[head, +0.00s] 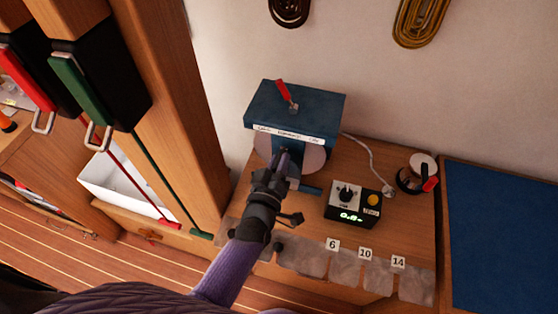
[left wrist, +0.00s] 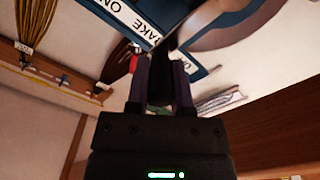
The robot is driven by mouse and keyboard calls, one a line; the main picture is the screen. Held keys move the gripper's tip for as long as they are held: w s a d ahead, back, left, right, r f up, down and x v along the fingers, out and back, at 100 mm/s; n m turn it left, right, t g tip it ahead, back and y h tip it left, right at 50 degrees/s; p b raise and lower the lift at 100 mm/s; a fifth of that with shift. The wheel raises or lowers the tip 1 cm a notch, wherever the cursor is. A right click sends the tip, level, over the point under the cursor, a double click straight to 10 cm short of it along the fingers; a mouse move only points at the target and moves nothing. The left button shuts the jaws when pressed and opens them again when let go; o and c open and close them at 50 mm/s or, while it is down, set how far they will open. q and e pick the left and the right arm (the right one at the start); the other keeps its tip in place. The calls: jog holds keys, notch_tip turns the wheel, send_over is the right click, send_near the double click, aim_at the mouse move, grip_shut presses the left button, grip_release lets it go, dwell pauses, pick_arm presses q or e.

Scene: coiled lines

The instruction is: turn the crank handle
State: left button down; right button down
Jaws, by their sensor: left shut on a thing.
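The blue winch-like machine (head: 294,108) stands on the wooden bench against the wall. It has a red lever (head: 282,89) on top, a white label strip along its front edge and a pale round disc (head: 314,158) below. My left gripper (head: 281,165) is in front of the disc, shut on the crank handle, which it mostly hides. In the left wrist view the fingers (left wrist: 163,82) close around a dark grip (left wrist: 167,58) just under the machine's labelled edge (left wrist: 131,19). My right gripper is not in view.
A control box (head: 352,204) with a knob, yellow button and green display stands right of the machine. A red-handled round device (head: 418,175) sits farther right. Tags 6, 10 and 14 mark grey pads (head: 345,268) along the front edge. A blue mat (head: 505,235) lies at right.

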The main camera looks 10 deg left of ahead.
pick_arm(q)
jog(key=shift+f, duration=0.1)
jog(key=c, duration=0.5)
grip_release()
jog(key=s, duration=1)
jog(key=shift+a+p, duration=0.2)
jog(key=shift+p, duration=0.15)
